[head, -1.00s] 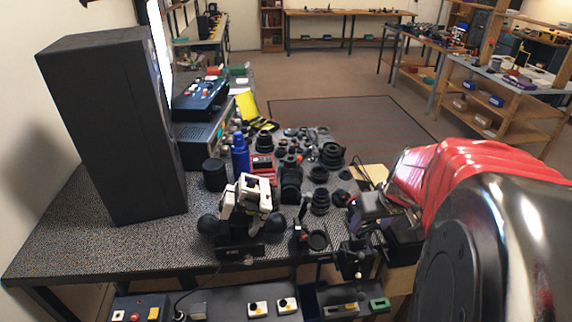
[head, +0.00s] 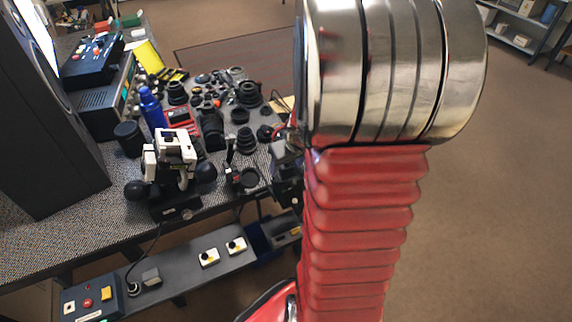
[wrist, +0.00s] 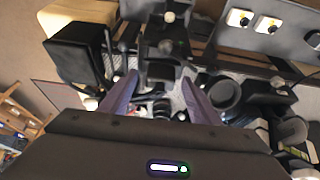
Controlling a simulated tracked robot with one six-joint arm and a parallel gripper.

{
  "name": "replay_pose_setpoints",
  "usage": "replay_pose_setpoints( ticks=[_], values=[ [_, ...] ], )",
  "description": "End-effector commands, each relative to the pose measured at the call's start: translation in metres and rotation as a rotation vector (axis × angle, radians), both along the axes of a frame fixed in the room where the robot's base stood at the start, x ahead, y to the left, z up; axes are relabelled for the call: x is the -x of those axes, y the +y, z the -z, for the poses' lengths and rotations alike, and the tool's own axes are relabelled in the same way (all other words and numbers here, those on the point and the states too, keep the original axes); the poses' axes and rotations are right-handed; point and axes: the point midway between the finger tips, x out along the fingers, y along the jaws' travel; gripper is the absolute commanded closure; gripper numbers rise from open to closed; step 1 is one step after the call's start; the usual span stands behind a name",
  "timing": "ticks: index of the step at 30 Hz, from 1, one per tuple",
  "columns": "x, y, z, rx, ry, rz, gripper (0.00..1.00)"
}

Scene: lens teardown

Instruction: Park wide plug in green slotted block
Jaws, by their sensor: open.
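My gripper (wrist: 160,78) shows in the wrist view with its two purple-grey fingers apart and nothing clearly between them. Dark lens parts and a black clamp-like fixture (wrist: 162,45) lie beyond the fingertips. I cannot pick out the wide plug with certainty in either view. The green slotted block is not visible in the head view now, where my red and chrome arm covers the right of the bench. I cannot make it out in the wrist view either.
Two white blocks with dark knobs (head: 209,257) sit on the low grey shelf (head: 185,268), near a button box (head: 92,301). The bench holds a white-topped device (head: 175,146), a blue bottle (head: 152,108), a tall black speaker (head: 45,110) and crowded lenses. Open floor (head: 490,220) lies right.

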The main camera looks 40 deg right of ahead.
Motion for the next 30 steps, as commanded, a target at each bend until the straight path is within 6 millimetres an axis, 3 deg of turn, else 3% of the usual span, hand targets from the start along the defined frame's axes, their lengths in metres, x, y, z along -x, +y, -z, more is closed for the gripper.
replay_pose_setpoints(
  ticks=[13,26,27,30],
  values=[
    [-0.0022,-0.0011,0.0066,0.001,0.0,0.001,0.44],
    [-0.0022,-0.001,0.0065,0.001,0.0,0.001,0.74],
    [-0.0022,-0.001,0.0065,0.001,0.0,0.001,0.55],
    [-0.0022,-0.001,0.0065,0.0,0.0,0.001,0.62]
  ],
)
